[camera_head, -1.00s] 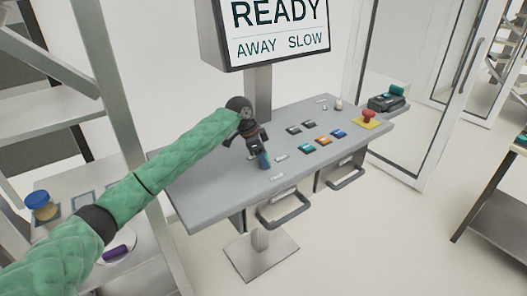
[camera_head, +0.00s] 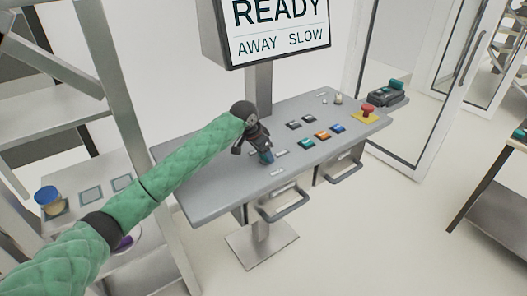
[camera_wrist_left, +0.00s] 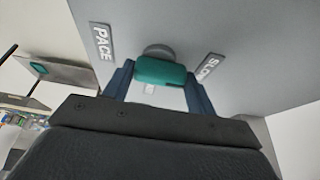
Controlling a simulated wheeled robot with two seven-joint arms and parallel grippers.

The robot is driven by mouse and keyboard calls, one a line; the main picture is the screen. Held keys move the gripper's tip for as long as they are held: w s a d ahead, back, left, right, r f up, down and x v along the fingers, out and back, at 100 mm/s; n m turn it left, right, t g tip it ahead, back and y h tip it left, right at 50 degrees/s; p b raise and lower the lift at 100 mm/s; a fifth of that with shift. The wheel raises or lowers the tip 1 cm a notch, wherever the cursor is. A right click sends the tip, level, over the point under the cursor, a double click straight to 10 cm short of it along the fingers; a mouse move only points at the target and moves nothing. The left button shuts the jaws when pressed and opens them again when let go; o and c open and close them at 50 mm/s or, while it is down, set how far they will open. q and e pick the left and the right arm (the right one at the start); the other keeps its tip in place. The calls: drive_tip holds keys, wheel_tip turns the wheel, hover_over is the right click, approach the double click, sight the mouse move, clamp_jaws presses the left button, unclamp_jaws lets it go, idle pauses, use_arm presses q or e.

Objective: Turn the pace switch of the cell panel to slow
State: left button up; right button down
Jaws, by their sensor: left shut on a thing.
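The cell panel (camera_head: 215,178) is a grey sloped desk in the head view. Its pace switch has a teal knob (camera_wrist_left: 160,72), seen in the left wrist view between the PACE label (camera_wrist_left: 103,42) and the SLOW label (camera_wrist_left: 208,67). My left gripper (camera_wrist_left: 160,88) has its two blue fingers shut on the knob's sides. The screen (camera_head: 279,28) above reads READY, AWAY and SLOW. My right gripper is not in view.
Teal, orange and blue buttons (camera_head: 322,136) and a red stop button (camera_head: 367,110) on a yellow base lie to the right. Drawer handles (camera_head: 285,206) stick out below. A shelf with a blue-lidded jar (camera_head: 48,200) stands at left. The floor in front is clear.

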use_arm(q)
drive_tip(key=shift+r, duration=0.1)
drive_tip(key=o, duration=1)
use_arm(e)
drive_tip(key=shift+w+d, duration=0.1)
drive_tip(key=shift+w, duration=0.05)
use_arm(q)
drive_tip(key=shift+r, duration=0.1)
drive_tip(key=shift+a+r+b, duration=0.2)
drive_tip(key=shift+r+b, duration=0.1)
drive_tip(key=shift+b, duration=0.1)
drive_tip(key=shift+b+v, duration=1.15)
drive_tip(key=shift+v, duration=2.2)
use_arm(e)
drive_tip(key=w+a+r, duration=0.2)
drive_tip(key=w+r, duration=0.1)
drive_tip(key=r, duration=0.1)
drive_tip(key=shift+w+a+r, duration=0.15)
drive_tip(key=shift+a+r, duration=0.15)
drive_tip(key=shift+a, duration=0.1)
use_arm(q)
drive_tip(key=shift+s, duration=0.1)
